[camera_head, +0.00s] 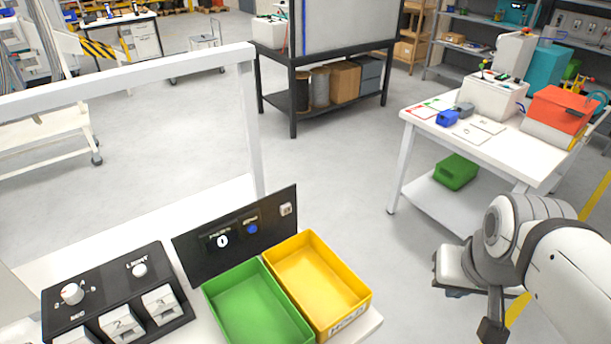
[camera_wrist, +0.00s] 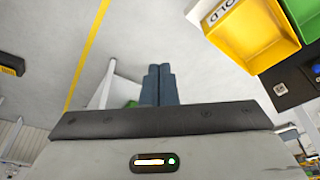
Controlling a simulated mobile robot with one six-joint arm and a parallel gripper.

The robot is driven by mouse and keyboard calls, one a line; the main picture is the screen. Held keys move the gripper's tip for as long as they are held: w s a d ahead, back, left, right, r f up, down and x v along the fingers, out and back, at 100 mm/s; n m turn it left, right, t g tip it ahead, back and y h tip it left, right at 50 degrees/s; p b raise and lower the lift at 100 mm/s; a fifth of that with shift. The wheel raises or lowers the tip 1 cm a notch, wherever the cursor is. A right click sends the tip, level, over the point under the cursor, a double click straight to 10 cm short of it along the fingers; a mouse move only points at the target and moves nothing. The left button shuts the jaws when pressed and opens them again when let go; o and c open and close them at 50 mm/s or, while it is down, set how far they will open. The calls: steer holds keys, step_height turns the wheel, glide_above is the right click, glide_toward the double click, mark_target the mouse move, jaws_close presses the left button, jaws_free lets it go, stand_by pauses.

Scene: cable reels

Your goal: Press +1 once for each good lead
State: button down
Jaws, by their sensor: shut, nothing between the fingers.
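A black upright panel (camera_head: 205,252) stands behind the bins on the white bench. It bears a white round element marked 0 (camera_head: 222,242), a blue round button (camera_head: 252,229) and a small white switch (camera_head: 286,209). Its small labels are too blurred to read, so I cannot tell which part is +1. I make out no separate lead. My gripper (camera_wrist: 158,85) is shut and empty in the wrist view, pointing over open floor, apart from the panel edge (camera_wrist: 293,88) at the right. In the head view my arm is at the lower right.
A green bin (camera_head: 255,305) and a yellow bin marked HOLD (camera_head: 318,283) sit on the bench. A black control box (camera_head: 115,290) with a knob, a LIGHT button and numbered blocks is at left. A white side table (camera_head: 500,150) with instruments stands at right. Floor between is clear.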

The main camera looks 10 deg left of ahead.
mark_target(286, 209)
steer(key=w+a+f+n+t+y+b, duration=0.3)
steer(key=w+a+f+n+t+b, duration=0.45)
steer(key=w+a, duration=0.6)
steer(key=w+a+f+n+t+b, duration=0.1)
steer(key=a+f+n+t+b, duration=0.1)
steer(key=a, duration=0.4)
steer(key=w+a+f+n+t+y+b, duration=0.1)
steer(key=a+f+n+t+b, duration=0.2)
steer(key=a+f+t+b, duration=0.2)
steer(key=shift+w+a+f+b, duration=0.2)
steer(key=shift+a+f+b, duration=0.25)
steer(key=shift+a+b, duration=0.35)
steer(key=shift+d+t, duration=0.1)
steer(key=shift+t, duration=0.15)
steer(key=w+a, duration=0.5)
steer(key=a, duration=0.1)
steer(key=shift+w+a+p, duration=0.3)
steer(key=shift+w, duration=0.1)
